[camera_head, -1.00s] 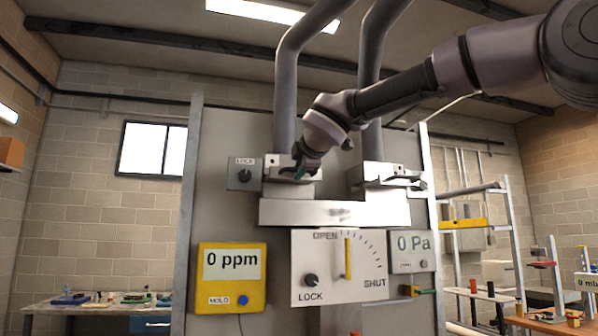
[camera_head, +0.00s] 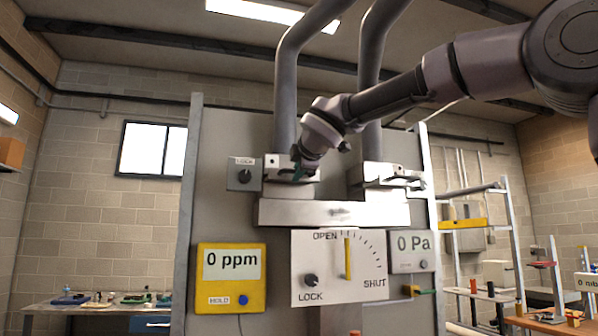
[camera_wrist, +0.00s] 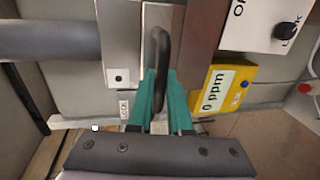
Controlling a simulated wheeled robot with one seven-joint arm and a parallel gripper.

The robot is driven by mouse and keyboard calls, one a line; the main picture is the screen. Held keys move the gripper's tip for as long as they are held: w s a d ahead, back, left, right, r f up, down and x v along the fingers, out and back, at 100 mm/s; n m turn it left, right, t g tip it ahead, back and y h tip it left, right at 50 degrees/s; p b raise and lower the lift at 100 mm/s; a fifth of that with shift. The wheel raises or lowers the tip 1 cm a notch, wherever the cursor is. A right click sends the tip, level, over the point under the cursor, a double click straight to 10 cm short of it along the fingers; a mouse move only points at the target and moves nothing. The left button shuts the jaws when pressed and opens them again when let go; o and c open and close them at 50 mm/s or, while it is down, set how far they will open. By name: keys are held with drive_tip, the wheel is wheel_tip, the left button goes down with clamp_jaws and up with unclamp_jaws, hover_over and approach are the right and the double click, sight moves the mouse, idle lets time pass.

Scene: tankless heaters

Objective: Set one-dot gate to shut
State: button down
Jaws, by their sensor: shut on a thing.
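The one-dot gate (camera_head: 270,161) is a pale metal block at the foot of the left grey pipe, marked with one black dot. The dot also shows on the metal block in the wrist view (camera_wrist: 122,45). Its dark handle (camera_wrist: 161,56) lies along a slot in the block. My gripper (camera_head: 297,172) is at this gate, with its green fingers (camera_wrist: 162,88) shut on the handle. In the head view my fingers partly hide the handle. A LOCK knob (camera_head: 245,175) sits on a small grey plate just left of the gate.
A second gate (camera_head: 372,174) with a dark handle stands under the right pipe. Below are a dial panel (camera_head: 318,270) marked OPEN and SHUT with a yellow pointer and LOCK knob, a yellow 0 ppm meter (camera_head: 231,292) and a 0 Pa meter (camera_head: 400,245). Benches stand at both sides.

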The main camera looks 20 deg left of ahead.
sight(292, 176)
drive_tip(key=x, duration=0.2)
drive_tip(key=r+x, duration=0.1)
drive_tip(key=x, duration=0.2)
drive_tip(key=shift+w+a, duration=0.15)
drive_tip(key=shift+w, duration=0.15)
drive_tip(key=c, duration=0.8)
unclamp_jaws()
drive_tip(key=shift+c, duration=0.2)
drive_tip(key=v, duration=1.1)
drive_tip(key=shift+a, duration=0.1)
